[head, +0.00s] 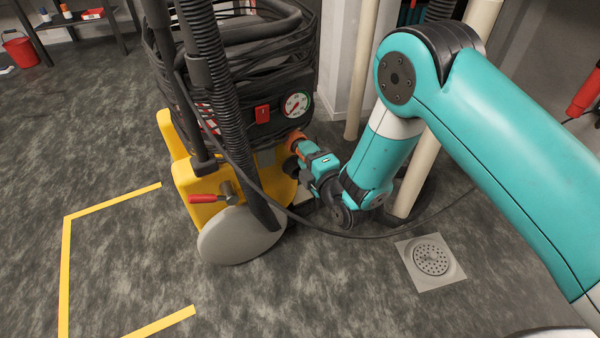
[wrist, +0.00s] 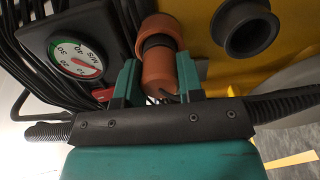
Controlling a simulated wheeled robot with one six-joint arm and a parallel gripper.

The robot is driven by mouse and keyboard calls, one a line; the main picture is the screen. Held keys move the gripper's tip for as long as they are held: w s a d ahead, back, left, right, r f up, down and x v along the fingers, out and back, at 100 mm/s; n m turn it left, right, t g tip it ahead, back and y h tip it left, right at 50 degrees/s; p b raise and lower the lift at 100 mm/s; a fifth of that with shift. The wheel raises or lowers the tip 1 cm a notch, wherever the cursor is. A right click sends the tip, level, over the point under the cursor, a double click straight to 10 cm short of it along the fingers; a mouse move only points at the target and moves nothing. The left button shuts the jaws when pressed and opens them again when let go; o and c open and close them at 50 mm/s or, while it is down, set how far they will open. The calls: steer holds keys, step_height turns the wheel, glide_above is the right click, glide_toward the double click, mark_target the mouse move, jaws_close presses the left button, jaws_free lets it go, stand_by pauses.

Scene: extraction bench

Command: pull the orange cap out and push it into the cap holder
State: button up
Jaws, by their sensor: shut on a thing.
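The orange cap (wrist: 157,72) is between the two teal fingers of my gripper (wrist: 160,62) in the wrist view, and the jaws are shut on it. Beyond it are a black ring and another orange round part (wrist: 161,27); I cannot tell whether this belongs to the cap or to its seat. In the head view the orange (head: 297,138) shows at the machine's side, with my gripper (head: 303,152) against it. A black round socket with a raised rim (wrist: 245,30), which looks like the cap holder, sits empty on the yellow body, right of the cap in the wrist view.
The yellow machine (head: 190,180) carries black hoses, a round gauge (head: 296,104) and a red-handled lever (head: 208,198). A black cable (head: 350,236) passes close below my gripper. Cream pipes (head: 411,180) stand beside my arm. A floor drain (head: 430,262) lies in front.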

steer(key=shift+w+a, duration=0.2)
steer(key=shift+w, duration=0.05)
steer(key=o, duration=1.2)
steer(key=shift+c, duration=0.2)
steer(key=b+v, duration=0.7)
steer(key=v, duration=1)
steer(key=shift+s, duration=0.15)
